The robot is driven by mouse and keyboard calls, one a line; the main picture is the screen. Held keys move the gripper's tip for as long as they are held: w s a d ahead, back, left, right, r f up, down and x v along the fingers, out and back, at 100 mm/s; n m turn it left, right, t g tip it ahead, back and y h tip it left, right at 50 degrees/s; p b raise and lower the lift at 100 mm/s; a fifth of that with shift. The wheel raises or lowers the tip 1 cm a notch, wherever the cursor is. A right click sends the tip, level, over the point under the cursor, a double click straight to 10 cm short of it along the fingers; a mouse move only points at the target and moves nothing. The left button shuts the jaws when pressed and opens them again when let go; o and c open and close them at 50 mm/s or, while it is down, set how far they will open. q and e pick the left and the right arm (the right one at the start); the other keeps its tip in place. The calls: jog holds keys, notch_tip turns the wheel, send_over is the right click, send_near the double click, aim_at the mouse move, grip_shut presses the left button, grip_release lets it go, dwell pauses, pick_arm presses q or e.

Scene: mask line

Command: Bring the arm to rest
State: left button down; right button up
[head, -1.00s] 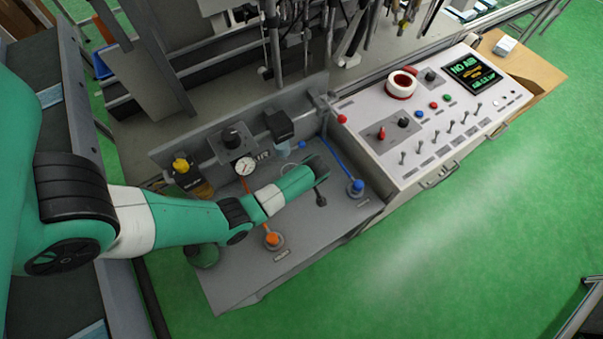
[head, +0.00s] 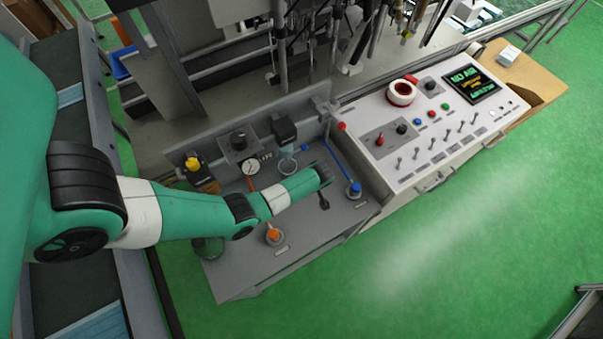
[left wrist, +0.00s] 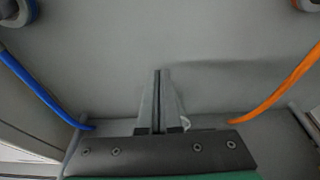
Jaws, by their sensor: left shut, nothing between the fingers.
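My left arm reaches in from the left over a grey panel (head: 237,283) with fittings on it. My left gripper (head: 324,202) is small and dark in the head view, at the arm's end between the orange and blue fittings. In the left wrist view the two fingers (left wrist: 161,73) lie together, shut and empty, above bare grey surface. My right gripper is in neither view.
A blue fitting (head: 354,189) with a blue hose stands just right of the gripper. An orange fitting (head: 273,235) stands nearer the front. A gauge (head: 250,168) and black knob (head: 238,140) are behind. A white switch console (head: 430,120) with a screen is at right.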

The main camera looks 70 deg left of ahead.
pick_arm(q)
jog(key=p+v, duration=0.2)
jog(key=v, duration=0.5)
jog(key=shift+a+r+p, duration=0.3)
jog(key=shift+r+p, duration=0.1)
jog(key=shift+r, duration=0.05)
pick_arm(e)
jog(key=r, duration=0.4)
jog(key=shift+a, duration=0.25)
pick_arm(q)
jog(key=shift+d, duration=0.1)
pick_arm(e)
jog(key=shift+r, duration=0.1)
